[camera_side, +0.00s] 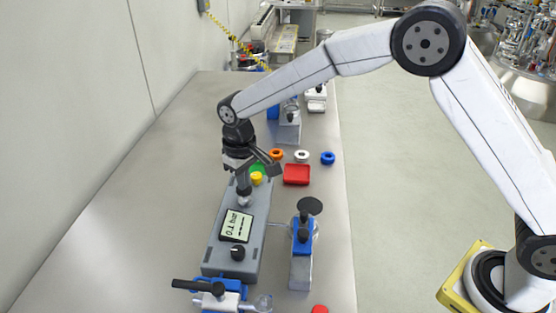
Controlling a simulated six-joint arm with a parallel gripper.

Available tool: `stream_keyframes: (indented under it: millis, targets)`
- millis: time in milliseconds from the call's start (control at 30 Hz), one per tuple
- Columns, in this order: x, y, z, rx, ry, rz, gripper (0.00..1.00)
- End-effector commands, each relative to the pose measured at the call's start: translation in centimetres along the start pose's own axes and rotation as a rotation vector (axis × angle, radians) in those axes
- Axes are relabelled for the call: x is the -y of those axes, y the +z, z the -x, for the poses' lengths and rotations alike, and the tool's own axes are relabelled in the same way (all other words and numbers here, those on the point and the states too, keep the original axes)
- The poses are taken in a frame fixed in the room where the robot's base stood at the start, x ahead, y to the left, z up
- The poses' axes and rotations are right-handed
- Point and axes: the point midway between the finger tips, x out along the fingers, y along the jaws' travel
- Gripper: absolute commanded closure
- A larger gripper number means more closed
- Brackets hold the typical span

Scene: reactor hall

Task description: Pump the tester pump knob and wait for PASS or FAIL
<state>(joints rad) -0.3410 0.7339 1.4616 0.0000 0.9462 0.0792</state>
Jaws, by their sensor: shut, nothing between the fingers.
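The tester (213,262) is a long grey box on the steel table. Its display (236,226) is lit, with dark marks that I cannot read reliably; I see no clear PASS or FAIL. A black dial (238,253) sits on the box near the display. My gripper (242,188) is shut and empty, pointing down over the far end of the box. A light metal knob (244,200) shows just under the fingertips; I cannot tell whether they touch it. Part of that end of the box is hidden by my gripper.
A blue valve fitting with a black handle (197,286) stands at the near end. Another blue fitting (301,236) stands to the right. A red tray (296,174) and orange, white and blue rings (328,157) lie beyond. The table's left side is clear.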

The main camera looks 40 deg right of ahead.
Motion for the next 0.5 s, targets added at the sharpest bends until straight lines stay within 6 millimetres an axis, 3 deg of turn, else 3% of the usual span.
stream_keyframes:
  millis: [500]
  targets:
    - [0.0, 0.1, -1.2, 0.002, 0.0, 0.0, 1.0]
